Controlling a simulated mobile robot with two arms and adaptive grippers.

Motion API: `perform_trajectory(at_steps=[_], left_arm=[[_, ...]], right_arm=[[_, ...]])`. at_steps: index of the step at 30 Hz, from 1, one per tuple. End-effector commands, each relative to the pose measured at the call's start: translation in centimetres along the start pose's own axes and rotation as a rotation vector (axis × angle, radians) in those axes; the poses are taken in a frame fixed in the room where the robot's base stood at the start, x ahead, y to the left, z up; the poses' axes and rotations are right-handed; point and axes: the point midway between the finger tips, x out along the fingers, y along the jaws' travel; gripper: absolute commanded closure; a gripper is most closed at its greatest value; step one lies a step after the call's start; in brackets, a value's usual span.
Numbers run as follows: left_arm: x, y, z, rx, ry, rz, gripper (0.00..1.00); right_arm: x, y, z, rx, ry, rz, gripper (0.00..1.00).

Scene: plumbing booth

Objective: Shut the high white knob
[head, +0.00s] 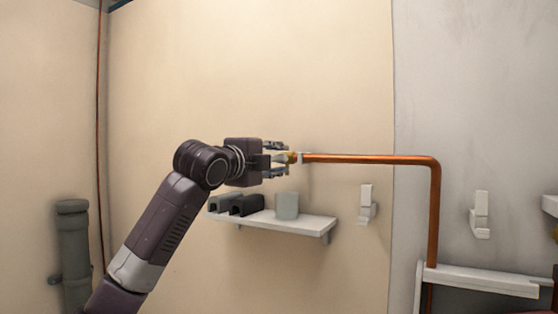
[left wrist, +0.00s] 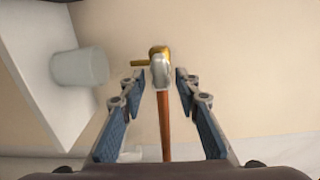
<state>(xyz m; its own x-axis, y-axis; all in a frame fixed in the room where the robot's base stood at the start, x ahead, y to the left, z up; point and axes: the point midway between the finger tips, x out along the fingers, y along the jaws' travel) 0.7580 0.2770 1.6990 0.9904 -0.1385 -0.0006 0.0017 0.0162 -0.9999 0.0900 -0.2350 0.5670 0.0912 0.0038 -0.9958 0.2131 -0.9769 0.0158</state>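The white knob (head: 301,158) sits at the left end of a horizontal copper pipe (head: 370,159), by a small brass valve body (head: 292,158). In the left wrist view the pale knob (left wrist: 161,72) shows with the brass part (left wrist: 156,52) just beyond it. My left gripper (head: 277,159) is at the valve in the head view. In the left wrist view its fingers (left wrist: 159,80) are apart, one on each side of the knob, with a visible gap to each. My right gripper is in neither view.
A white shelf (head: 280,224) below the gripper holds a pale cup (head: 287,206) and dark blocks (head: 245,205). White wall hooks (head: 366,203) hang to the right. The copper pipe bends down at the right. The wall above is clear.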

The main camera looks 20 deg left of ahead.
Motion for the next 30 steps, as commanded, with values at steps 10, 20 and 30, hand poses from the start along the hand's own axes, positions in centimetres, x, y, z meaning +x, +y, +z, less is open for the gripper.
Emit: perform_trajectory(at_steps=[10,20,30], left_arm=[[-2.0,0.0,0.1,0.0,0.0,-0.001,0.7],[-8.6,0.0,0.1,0.002,-0.002,-0.003,0.7],[-11.9,0.1,0.0,0.0,0.001,0.001,0.7]], right_arm=[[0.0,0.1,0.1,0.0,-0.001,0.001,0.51],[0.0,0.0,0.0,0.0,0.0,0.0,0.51],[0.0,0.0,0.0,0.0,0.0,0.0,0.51]])
